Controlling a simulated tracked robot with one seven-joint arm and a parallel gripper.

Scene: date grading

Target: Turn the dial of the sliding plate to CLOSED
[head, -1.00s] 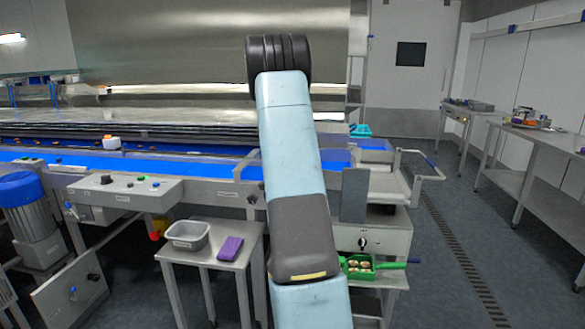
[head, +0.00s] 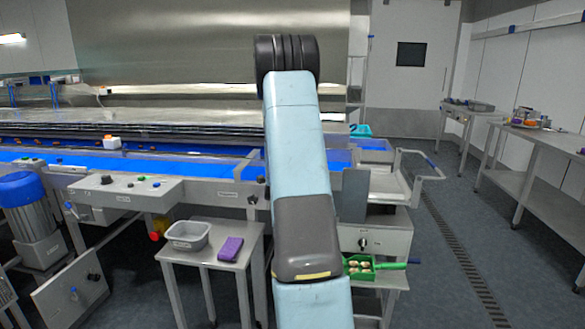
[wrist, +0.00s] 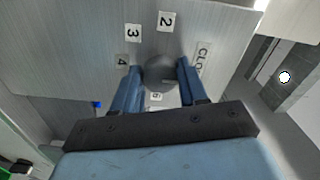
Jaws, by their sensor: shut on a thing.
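The dial (wrist: 160,70) is a round grey knob on a pale metal plate (wrist: 60,50) in the wrist view. Number labels 2, 3 and 4 stand around it, with another below that looks like a 6. In the head view my arm hides the gripper and the dial.
A blue conveyor belt (head: 205,167) runs along the machine. A small table holds a grey tub (head: 186,236) and a purple cloth (head: 231,248). The floor at the right is open up to a steel bench (head: 545,141).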

